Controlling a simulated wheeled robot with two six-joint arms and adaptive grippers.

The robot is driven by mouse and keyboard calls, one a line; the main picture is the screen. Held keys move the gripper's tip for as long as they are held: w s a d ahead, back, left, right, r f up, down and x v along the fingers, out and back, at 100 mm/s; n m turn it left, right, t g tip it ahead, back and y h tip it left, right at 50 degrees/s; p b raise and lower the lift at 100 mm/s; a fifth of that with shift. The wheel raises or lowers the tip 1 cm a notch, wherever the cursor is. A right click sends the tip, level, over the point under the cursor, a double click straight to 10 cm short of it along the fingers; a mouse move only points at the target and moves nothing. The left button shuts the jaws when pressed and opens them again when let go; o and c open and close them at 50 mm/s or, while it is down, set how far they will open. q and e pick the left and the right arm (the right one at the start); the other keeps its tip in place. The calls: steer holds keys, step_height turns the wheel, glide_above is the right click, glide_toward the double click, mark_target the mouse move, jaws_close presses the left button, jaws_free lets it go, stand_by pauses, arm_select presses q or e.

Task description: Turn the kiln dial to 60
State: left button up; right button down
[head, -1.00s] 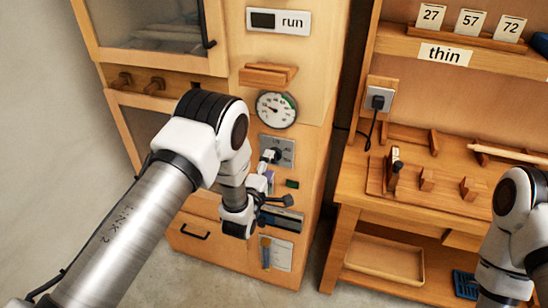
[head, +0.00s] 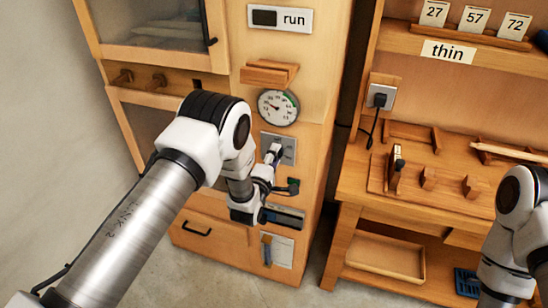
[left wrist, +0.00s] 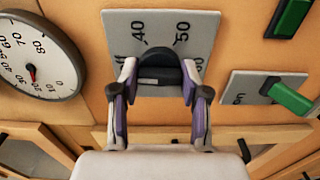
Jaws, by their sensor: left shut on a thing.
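The kiln dial (left wrist: 160,58) is a dark round knob on a grey plate (left wrist: 118,35), with 40 and 50 readable above it in the left wrist view. Other numbers on the plate are partly hidden by my fingers. My left gripper (left wrist: 158,80) is shut on the dial, one purple-padded finger on each side. In the head view, the left gripper (head: 272,158) covers the dial and the plate (head: 289,143) shows behind it. The knob's pointer mark cannot be made out clearly. My right gripper is outside the views.
A round gauge (head: 278,108) with a needle is above the dial plate; it also shows in the left wrist view (left wrist: 38,58). A green switch (left wrist: 290,97) sits right of the dial. A wooden shelf (head: 270,73) juts out above the gauge. A workbench (head: 440,195) stands at right.

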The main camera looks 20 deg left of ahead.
arm_select(q)
steer(key=shift+f, duration=0.1)
steer(key=shift+m+b, duration=8.7)
steer(key=shift+m, duration=9.2)
steer(key=o, duration=1.2)
steer(key=shift+c, duration=0.2)
